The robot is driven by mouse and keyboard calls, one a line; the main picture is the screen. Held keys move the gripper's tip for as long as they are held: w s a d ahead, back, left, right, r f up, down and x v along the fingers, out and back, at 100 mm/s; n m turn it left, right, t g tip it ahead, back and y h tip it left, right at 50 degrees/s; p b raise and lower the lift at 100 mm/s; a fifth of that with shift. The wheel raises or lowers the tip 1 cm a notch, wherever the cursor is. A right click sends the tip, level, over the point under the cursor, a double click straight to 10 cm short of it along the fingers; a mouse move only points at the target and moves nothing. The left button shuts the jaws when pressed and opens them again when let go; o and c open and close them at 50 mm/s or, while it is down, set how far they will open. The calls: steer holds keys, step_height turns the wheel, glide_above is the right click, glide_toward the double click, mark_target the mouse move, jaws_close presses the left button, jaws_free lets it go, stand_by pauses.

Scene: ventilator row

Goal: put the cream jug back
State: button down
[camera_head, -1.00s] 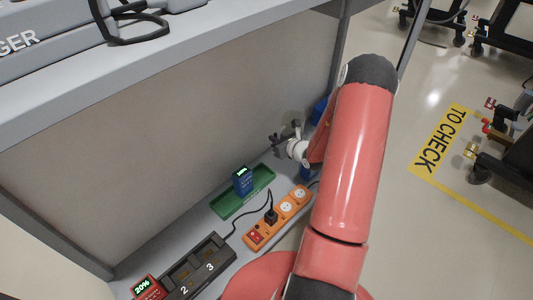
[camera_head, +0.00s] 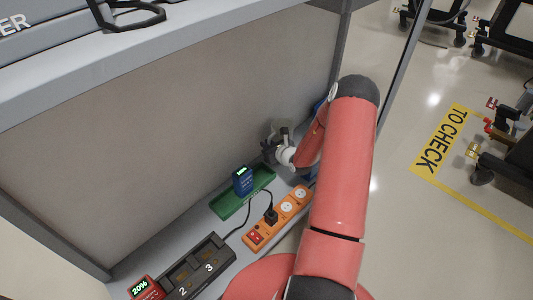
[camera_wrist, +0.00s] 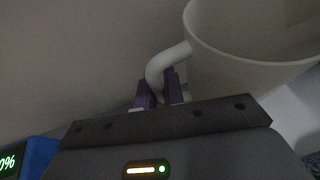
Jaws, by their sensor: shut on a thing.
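The cream jug (camera_wrist: 245,45) fills the upper right of the wrist view, its open rim toward the camera and its handle (camera_wrist: 165,65) to the left. My gripper (camera_wrist: 160,90) is shut on that handle, with a dark purple finger at either side of it. In the head view my gripper (camera_head: 270,151) is in front of the grey back panel, beyond the green tray. The jug (camera_head: 280,128) is small and dim there, behind my wrist, and partly hidden. Its base is not clearly visible.
A blue battery (camera_head: 242,181) with a lit display stands in the green tray (camera_head: 225,208). An orange power strip (camera_head: 265,229), a dark charger (camera_head: 193,272) and a red battery (camera_head: 147,288) lie nearer. Something blue is partly hidden behind my arm.

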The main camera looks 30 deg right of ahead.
step_height(320, 180, down, 4)
steer(key=shift+f+b, duration=0.1)
steer(key=shift+b, duration=0.3)
steer(key=shift+w+a+f, duration=0.1)
steer(key=shift+w+f, duration=0.1)
steer(key=shift+f, duration=0.05)
steer(key=c, duration=1.5)
jaws_free()
